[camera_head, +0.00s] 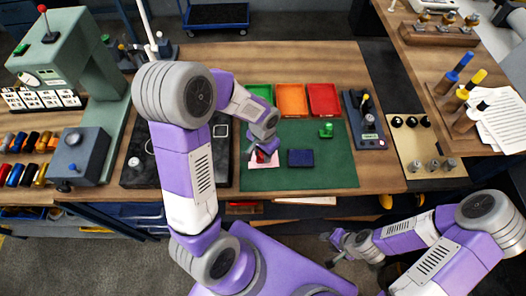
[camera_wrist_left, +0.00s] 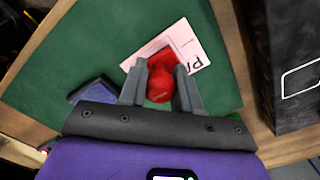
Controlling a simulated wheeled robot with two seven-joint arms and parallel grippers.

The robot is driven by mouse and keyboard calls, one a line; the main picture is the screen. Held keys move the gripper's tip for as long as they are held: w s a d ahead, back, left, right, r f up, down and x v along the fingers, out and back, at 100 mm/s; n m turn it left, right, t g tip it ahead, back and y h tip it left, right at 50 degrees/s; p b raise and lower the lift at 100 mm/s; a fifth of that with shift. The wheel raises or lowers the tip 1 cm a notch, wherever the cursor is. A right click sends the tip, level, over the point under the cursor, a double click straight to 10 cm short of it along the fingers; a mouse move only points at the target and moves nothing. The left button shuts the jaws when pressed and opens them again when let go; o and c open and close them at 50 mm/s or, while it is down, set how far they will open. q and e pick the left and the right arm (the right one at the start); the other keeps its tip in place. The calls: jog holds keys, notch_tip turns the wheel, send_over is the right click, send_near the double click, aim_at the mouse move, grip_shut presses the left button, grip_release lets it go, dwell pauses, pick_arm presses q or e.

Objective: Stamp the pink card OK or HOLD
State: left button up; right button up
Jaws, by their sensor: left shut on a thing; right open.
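The pink card (camera_head: 272,163) lies on the green mat (camera_head: 330,175), partly hidden by my left gripper; printed letters show on it in the left wrist view (camera_wrist_left: 207,44). My left gripper (camera_head: 260,150) is shut on a red stamp (camera_wrist_left: 160,84), which is over the card; I cannot tell whether it touches the card. The stamp shows only as a small red patch in the head view (camera_head: 261,156). A green stamp (camera_head: 326,131) stands on the mat to the right. A dark blue pad (camera_head: 301,158) lies beside the card. My right gripper (camera_head: 333,241) is open and empty, off the table's front.
Green (camera_head: 260,93), orange (camera_head: 291,100) and red (camera_head: 324,100) trays line the mat's back edge. A blue-grey device (camera_head: 364,120) stands right of the mat. A black plate (camera_head: 142,172) lies to its left. The mat's front right is clear.

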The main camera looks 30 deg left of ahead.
pick_arm(q)
jog(key=shift+s+f+b, duration=0.1)
jog(key=shift+f+b, duration=0.45)
dwell(2.1)
jog(key=shift+r+p, duration=2.75)
jog(key=shift+r, duration=0.85)
jog(key=shift+f, duration=0.1)
